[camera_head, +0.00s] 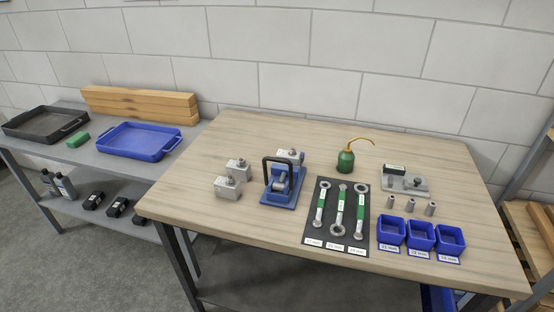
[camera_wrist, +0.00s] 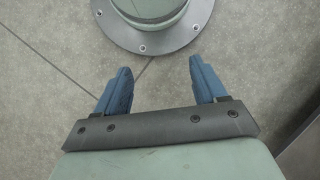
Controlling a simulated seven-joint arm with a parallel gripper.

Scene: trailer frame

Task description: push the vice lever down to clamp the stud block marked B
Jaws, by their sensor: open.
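The blue vice (camera_head: 281,199) stands on the wooden bench, left of the wrench mat. Its black loop-shaped lever (camera_head: 277,159) stands up. Two light grey stud blocks, a front one (camera_head: 228,190) and a rear one (camera_head: 236,171), sit on the bench left of the vice. A third grey block (camera_head: 290,155) shows behind the lever; I cannot tell whether it is in the vice or beyond it. The letters on the blocks are too small to read. My gripper (camera_wrist: 160,72) is open and empty over the grey floor in the wrist view, and it is out of the head view.
A black mat (camera_head: 327,222) with several green-handled wrenches lies right of the vice. A green oil can (camera_head: 345,160), a grey fixture plate (camera_head: 402,187), several sleeves and blue bins (camera_head: 421,237) stand further right. A side shelf (camera_head: 98,152) holds trays and wood. The bench's front left is clear.

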